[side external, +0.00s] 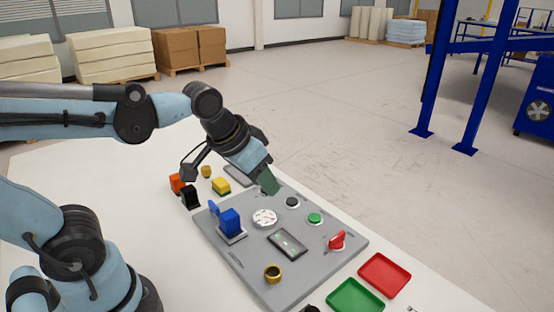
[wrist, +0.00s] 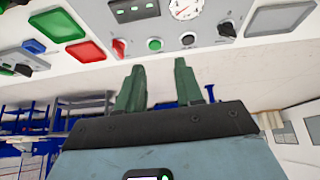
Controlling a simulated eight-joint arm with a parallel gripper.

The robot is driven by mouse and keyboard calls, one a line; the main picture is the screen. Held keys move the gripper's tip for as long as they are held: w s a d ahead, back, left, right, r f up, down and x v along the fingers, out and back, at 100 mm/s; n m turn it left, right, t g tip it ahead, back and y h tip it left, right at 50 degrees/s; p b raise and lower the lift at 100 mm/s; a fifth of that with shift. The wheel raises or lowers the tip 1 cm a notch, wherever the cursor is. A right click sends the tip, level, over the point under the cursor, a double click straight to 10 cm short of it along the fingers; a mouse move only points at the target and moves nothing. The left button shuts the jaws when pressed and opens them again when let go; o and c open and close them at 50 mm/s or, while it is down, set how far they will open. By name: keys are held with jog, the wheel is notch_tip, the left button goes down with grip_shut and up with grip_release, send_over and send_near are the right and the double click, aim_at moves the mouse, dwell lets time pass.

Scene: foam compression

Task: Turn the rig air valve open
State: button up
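The grey rig panel (side external: 320,262) lies on the white table. A red handle (side external: 337,240), which looks like the air valve, stands at the panel's right end. It also shows near the top of the wrist view as a red handle (wrist: 119,47). My gripper (side external: 268,186) is above the panel's back left edge, well to the left of the red handle and apart from it. In the wrist view my gripper (wrist: 159,72) has its two green fingers apart, with nothing between them. The handle's exact turn angle is hard to tell.
Red (side external: 385,275) and green (side external: 355,296) trays are at right. Small coloured blocks stand left.

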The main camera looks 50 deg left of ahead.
jog(key=w+d+r+g, duration=0.2)
jog(key=w+d+g, duration=0.1)
jog(key=w+d, duration=0.25)
jog(key=g, duration=0.3)
send_over(338, 235)
notch_tip(338, 235, down, 3)
notch_tip(338, 235, down, 11)
jog(key=shift+f, duration=0.15)
grip_shut()
